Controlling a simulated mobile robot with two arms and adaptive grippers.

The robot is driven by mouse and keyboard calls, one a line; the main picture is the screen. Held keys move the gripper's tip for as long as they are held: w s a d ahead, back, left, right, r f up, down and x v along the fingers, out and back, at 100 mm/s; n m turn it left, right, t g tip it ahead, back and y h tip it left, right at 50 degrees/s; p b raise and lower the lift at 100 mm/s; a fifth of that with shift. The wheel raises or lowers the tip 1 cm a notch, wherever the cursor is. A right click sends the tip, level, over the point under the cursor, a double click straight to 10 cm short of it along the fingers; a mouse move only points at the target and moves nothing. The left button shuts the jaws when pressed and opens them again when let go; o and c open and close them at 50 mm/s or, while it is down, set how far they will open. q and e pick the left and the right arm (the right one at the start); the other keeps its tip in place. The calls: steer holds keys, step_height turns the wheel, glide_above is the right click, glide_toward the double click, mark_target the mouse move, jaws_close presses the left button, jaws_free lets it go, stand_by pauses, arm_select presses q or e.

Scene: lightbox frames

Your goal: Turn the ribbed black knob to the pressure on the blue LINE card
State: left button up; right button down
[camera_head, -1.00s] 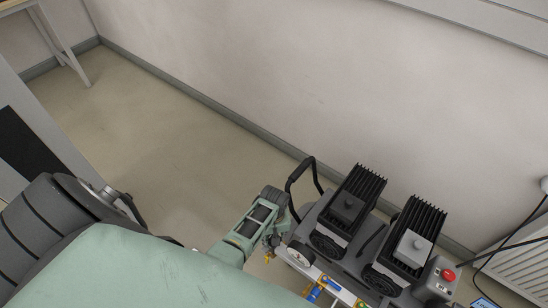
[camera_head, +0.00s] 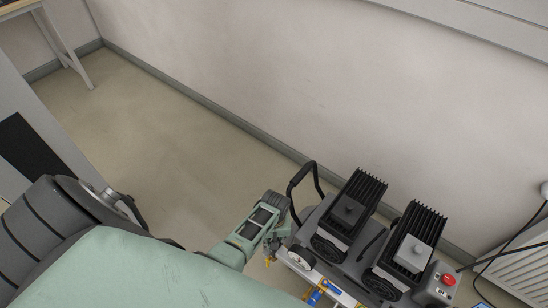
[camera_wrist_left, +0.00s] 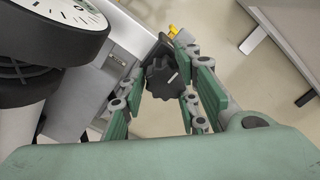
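The ribbed black knob (camera_wrist_left: 162,77) shows in the left wrist view, with a short white line on its face. My left gripper (camera_wrist_left: 164,72) has its green fingers on both sides of the knob, tips close to its sides. I cannot tell whether they press on it. In the head view my left gripper (camera_head: 274,238) is at the left end of the compressor (camera_head: 345,262). A round white gauge (camera_head: 301,257) is beside it; its dial (camera_wrist_left: 62,12) is cut off in the wrist view. A blue piece (camera_head: 483,303) at the bottom edge may be the card; no text is readable.
The compressor has two finned black motors (camera_head: 411,240), a black handle (camera_head: 303,180) and a red button (camera_head: 448,280). Yellow and blue fittings (camera_head: 316,294) are at its front. A wall stands behind it and a white radiator (camera_head: 525,265) at right. The floor to the left is clear.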

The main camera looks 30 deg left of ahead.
arm_select(q)
steer(key=shift+o, duration=1.1)
steer(key=shift+w+d, duration=0.2)
steer(key=shift+s+a, duration=0.1)
step_height(320, 180, up, 12)
